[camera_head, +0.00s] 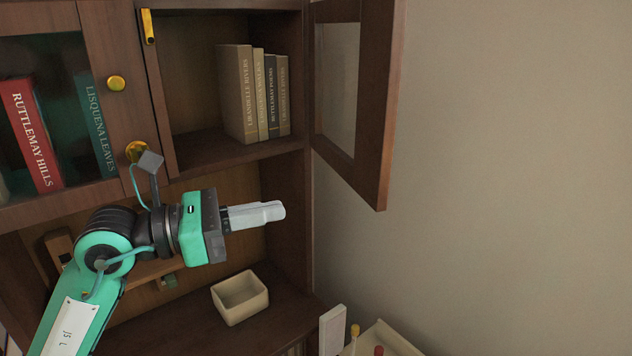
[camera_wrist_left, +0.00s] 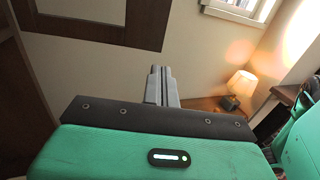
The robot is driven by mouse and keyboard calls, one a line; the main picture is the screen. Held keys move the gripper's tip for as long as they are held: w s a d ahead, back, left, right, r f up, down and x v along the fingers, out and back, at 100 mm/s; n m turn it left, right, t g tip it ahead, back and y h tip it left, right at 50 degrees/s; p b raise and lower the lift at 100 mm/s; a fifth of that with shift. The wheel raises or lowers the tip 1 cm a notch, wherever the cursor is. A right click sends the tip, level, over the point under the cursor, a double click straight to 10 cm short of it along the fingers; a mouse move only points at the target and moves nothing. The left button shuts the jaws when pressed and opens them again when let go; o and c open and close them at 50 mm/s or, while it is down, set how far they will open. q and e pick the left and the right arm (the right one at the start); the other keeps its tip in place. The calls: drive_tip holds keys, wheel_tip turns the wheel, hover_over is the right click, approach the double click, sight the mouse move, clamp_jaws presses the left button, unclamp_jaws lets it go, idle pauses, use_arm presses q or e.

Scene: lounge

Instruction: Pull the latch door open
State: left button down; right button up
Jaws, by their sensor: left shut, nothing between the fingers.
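The latch door (camera_head: 385,110), a brown wooden frame around a glass pane, stands swung wide open on the right side of the cabinet. Its lower frame also shows at the upper left of the left wrist view (camera_wrist_left: 100,38). A brass latch piece (camera_head: 148,26) is on the edge of the left-hand door. My left gripper (camera_head: 278,211) is shut and empty, pointing right, below the shelf and left of the open door, apart from it. In the left wrist view its fingers (camera_wrist_left: 160,72) are together. My right gripper is not in view.
The left glass door (camera_head: 130,90) is shut, with brass knobs and books behind it. Several books (camera_head: 238,95) stand on the open shelf. A cream box (camera_head: 240,299) sits on the lower counter. A pale tray (camera_head: 390,340) is at the bottom. A lit lamp (camera_wrist_left: 241,85) stands farther off.

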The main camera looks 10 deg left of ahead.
use_arm(q)
drive_tip(key=p, duration=0.7)
approach(374, 191)
drive_tip(key=x, duration=0.5)
drive_tip(key=shift+w+d+r, duration=0.1)
drive_tip(key=shift+d+r, duration=0.05)
drive_tip(key=shift+d, duration=0.2)
drive_tip(key=shift+w+d, duration=0.25)
drive_tip(key=shift+d, duration=0.2)
drive_tip(key=shift+d, duration=0.1)
